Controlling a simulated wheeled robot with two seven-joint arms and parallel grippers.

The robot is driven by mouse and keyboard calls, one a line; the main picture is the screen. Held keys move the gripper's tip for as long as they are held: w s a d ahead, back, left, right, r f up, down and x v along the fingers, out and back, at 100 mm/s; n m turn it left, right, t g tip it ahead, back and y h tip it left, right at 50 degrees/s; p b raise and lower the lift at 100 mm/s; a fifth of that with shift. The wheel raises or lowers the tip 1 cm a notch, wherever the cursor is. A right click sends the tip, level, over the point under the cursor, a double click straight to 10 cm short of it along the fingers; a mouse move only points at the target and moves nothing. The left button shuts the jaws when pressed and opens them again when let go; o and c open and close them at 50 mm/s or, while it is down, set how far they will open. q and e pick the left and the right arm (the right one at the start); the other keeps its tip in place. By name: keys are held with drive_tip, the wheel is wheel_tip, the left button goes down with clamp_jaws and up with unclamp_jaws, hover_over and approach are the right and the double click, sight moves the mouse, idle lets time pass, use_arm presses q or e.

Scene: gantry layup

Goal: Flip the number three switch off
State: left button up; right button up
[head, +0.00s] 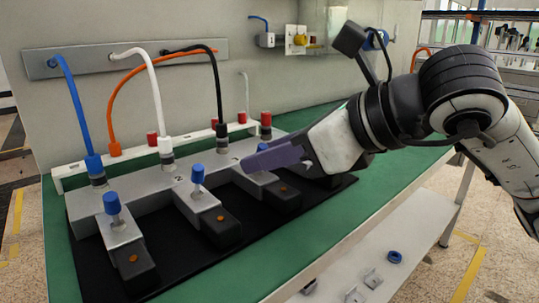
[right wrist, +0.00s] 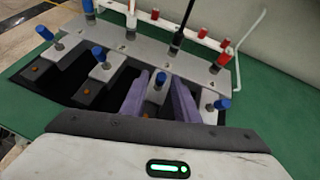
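A grey switch block (head: 150,192) on a black base carries a row of switches with blue-capped levers. The third switch lever (right wrist: 160,80) stands between my right gripper's purple fingers in the right wrist view, with a gap on both sides. In the head view its housing (head: 275,192) shows below the fingers, and its blue cap is mostly hidden. My right gripper (right wrist: 158,92) is open and empty; its purple fingers (head: 268,158) also show in the head view. The first lever (head: 112,203) and second lever (head: 197,174) stand roughly upright. My left gripper is not in view.
Blue (head: 70,100), white (head: 153,95) and black (head: 217,85) cables rise from the block to a wall panel. An orange cable (head: 115,105) hangs at the white rail with red caps. The fourth lever (right wrist: 222,104) is close right of the fingers. Green table (head: 320,225) is clear in front.

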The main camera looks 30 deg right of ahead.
drive_tip(key=v, duration=1)
drive_tip(key=shift+r+b, duration=0.15)
drive_tip(key=shift+b, duration=0.2)
drive_tip(key=shift+s, duration=0.1)
